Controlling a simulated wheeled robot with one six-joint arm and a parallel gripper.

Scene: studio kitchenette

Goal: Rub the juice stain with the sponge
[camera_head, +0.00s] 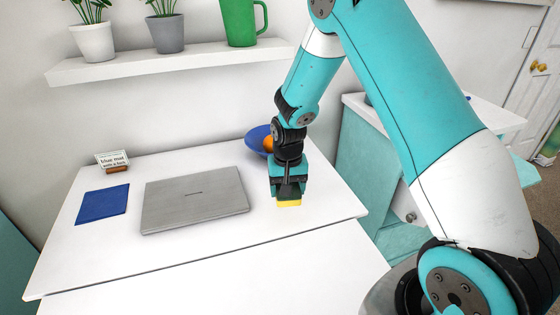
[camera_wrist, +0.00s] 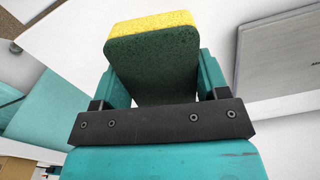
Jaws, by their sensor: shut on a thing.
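My gripper (camera_head: 288,190) is shut on the sponge (camera_head: 288,203), a yellow block with a dark green side. In the head view the sponge is low over the right part of the white table (camera_head: 320,205), right of the laptop; I cannot tell whether it touches the top. In the wrist view my gripper (camera_wrist: 155,85) has its teal fingers on both sides of the sponge (camera_wrist: 150,50). No juice stain shows in either view; the sponge and gripper may hide it.
A closed grey laptop (camera_head: 195,200) lies left of my gripper. A blue mat (camera_head: 102,204) and a small sign (camera_head: 113,160) are at the far left. A blue bowl (camera_head: 257,138) with an orange fruit (camera_head: 268,144) stands behind my gripper. The table front is clear.

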